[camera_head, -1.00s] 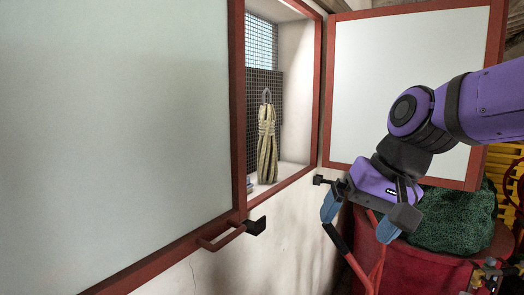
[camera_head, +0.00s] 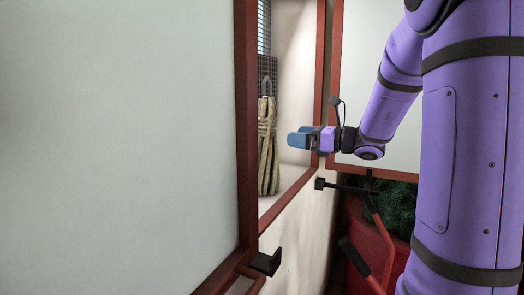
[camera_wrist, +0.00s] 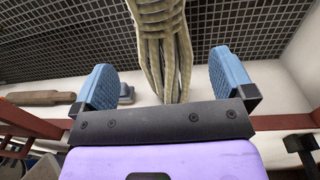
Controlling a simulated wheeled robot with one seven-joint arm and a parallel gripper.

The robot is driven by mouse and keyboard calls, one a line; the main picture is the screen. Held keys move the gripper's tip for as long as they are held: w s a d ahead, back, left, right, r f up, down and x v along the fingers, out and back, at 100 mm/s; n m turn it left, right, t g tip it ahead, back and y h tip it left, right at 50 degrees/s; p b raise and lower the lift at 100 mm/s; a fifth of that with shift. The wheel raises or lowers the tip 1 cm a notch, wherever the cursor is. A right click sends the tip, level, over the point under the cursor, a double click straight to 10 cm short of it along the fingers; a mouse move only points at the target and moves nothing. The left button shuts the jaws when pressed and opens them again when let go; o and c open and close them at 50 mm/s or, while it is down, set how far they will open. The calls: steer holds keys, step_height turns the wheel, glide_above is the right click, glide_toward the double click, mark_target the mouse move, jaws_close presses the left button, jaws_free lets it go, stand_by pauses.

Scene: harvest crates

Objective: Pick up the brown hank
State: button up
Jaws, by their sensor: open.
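The brown hank (camera_head: 267,150) is a tan-brown bundle of looped rope. It hangs upright in the window recess from a metal hook or loop at its top. In the wrist view the hank (camera_wrist: 163,45) is ahead of the jaws, around the middle of the gap between them. My gripper (camera_head: 292,138) has blue fingertips and stands at the recess opening, just right of the hank in the head view. In the wrist view my gripper (camera_wrist: 165,85) is open and empty, its fingers apart on either side. I cannot tell the remaining distance exactly.
A dark wire mesh (camera_wrist: 60,40) backs the recess. The red frame (camera_head: 247,120) and a pale panel (camera_head: 120,150) border it on the left. An open red-framed panel (camera_head: 350,100) stands right. A dark handle (camera_head: 265,262) juts out below. A brown-handled tool (camera_wrist: 38,98) lies in the recess.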

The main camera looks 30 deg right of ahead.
mark_target(267, 131)
steer(key=x, duration=1)
steer(key=shift+a+r, duration=0.1)
steer(key=shift+r, duration=0.05)
steer(key=c, duration=1)
steer(key=shift+r, duration=0.1)
steer(key=shift+c, duration=0.2)
